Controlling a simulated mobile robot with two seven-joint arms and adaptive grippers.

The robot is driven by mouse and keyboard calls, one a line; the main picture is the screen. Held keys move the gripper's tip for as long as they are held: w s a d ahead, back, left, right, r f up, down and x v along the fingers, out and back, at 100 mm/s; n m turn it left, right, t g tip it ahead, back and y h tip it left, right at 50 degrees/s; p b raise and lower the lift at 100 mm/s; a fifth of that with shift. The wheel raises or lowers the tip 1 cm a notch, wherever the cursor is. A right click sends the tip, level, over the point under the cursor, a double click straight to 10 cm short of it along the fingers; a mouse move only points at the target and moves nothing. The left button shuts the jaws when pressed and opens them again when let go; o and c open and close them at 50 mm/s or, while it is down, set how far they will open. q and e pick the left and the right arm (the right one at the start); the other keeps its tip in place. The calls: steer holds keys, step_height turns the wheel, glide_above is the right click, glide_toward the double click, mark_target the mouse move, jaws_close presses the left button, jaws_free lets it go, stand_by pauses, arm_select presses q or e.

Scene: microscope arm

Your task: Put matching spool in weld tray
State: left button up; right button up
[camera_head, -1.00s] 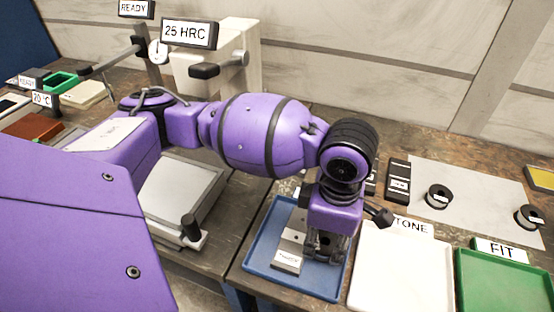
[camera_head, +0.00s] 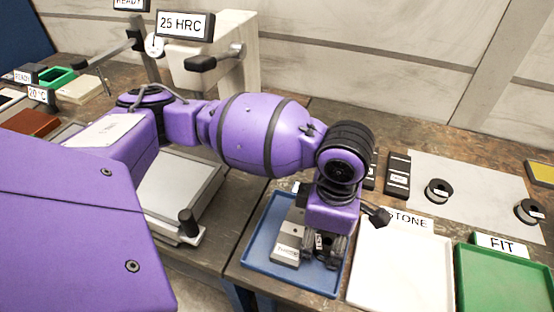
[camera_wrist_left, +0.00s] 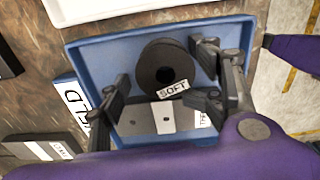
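A black spool with a white SOFT label (camera_wrist_left: 163,67) is in the blue tray (camera_wrist_left: 95,62), which has a WELD label (camera_wrist_left: 75,98) beside it in the left wrist view. The spool shows only partly in the head view, behind my fingers. My left gripper (camera_head: 324,254) is over the blue tray (camera_head: 262,235). Its fingers (camera_wrist_left: 162,70) are apart, one on each side of the spool, with visible gaps. A grey block with pale labels (camera_wrist_left: 140,120) lies in the tray beside the spool. My right gripper is not in view.
Two more black spools, one (camera_head: 438,191) and another (camera_head: 529,211), sit on a grey mat (camera_head: 470,180). A white tray (camera_head: 400,270) and a green tray (camera_head: 505,285) stand right of the blue tray. Dark blocks (camera_head: 397,176) lie behind. A hardness tester (camera_head: 225,60) stands at the back left.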

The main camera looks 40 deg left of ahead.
mark_target(323, 238)
arm_select(q)
steer(key=shift+r, duration=0.15)
steer(key=shift+r, duration=0.35)
step_height(323, 238, up, 12)
steer(key=p, duration=0.2)
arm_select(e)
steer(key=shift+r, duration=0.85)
arm_select(q)
steer(key=shift+r, duration=0.1)
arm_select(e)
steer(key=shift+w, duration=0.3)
arm_select(q)
steer(key=shift+s, duration=0.1)
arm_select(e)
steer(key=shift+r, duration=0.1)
